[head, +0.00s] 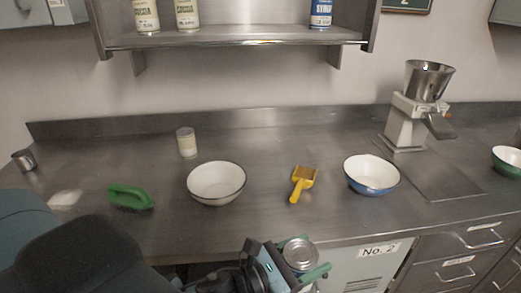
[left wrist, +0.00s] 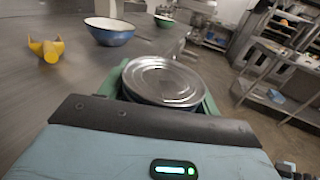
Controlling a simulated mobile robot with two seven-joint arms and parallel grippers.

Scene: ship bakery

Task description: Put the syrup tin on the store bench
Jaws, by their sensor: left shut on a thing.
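My left gripper (head: 302,258) is shut on a tin (head: 299,252) with a round silver lid, held upright at the front edge of the bench. In the left wrist view the same tin (left wrist: 162,80) sits between the green fingers; its label is hidden, so I cannot tell if it is syrup. A blue-labelled tin reading SYRUP (head: 321,12) stands on the wall shelf (head: 240,40). The steel bench (head: 250,225) lies behind the held tin; I cannot tell if it is the store bench. My right gripper is not in view.
On the bench are a white bowl (head: 216,184), a blue bowl (head: 371,175), a yellow scoop (head: 303,183), a green-handled brush (head: 130,197), a small pale tin (head: 186,142) and a mill (head: 409,110). A cabinet door marked No. 2 (head: 380,250) is below. Shelving (left wrist: 285,70) stands across the floor.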

